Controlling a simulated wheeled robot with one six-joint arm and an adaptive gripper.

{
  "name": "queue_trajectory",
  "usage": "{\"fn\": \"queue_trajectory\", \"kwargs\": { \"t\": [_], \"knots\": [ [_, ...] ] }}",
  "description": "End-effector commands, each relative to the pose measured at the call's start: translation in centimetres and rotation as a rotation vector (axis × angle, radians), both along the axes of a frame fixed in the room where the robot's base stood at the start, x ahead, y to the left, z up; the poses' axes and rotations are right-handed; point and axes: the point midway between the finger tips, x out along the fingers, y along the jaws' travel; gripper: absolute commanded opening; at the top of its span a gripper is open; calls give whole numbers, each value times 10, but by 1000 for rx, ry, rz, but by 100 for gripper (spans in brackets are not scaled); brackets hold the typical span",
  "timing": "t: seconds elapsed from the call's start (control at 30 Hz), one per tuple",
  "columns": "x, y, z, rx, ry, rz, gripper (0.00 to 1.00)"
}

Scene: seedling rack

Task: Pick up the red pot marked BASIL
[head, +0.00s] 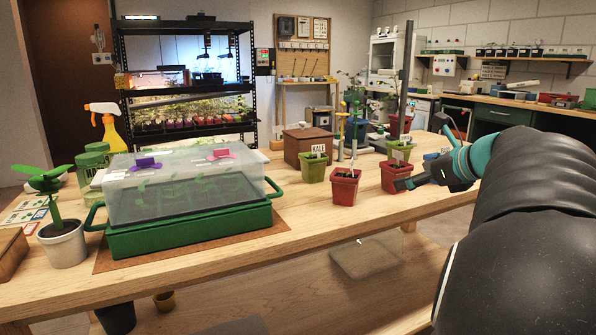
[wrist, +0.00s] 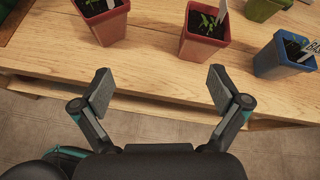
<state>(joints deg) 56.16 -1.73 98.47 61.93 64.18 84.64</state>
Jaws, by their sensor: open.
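Two red pots with seedlings and white tags stand near the table's front edge. In the head view one red pot (head: 345,190) is left of my gripper (head: 408,182); the other red pot (head: 392,176) is just behind it. The wrist view shows one red pot at top left (wrist: 104,28) and another in the top middle (wrist: 203,46). I cannot read BASIL on either red pot's tag. In the wrist view my gripper (wrist: 160,88) is open and empty, its fingers over the table's front edge, short of the pots.
A blue pot (wrist: 284,60) with a tag partly reading "BA" stands at right. A green KALE pot (head: 314,170), another green pot (wrist: 262,9) and a farther red pot (head: 399,126) stand behind. A covered green tray (head: 190,236) is at left. The table (head: 300,232) is bare in front.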

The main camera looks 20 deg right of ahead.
Motion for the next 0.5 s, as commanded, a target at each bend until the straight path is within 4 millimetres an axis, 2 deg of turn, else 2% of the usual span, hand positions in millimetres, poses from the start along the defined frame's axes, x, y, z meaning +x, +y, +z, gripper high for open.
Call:
{"fn": "queue_trajectory", "kwargs": {
  "t": [0.03,0.1,0.2,0.33,0.5],
  "knots": [
    [-3,-22,7,59,-22,-55,98],
    [-6,-41,14,126,-50,-105,98],
    [-8,-56,19,181,-72,-144,98],
    [3,-59,16,199,-80,-154,98],
    [32,-56,4,199,-77,-153,98]
  ]
}}
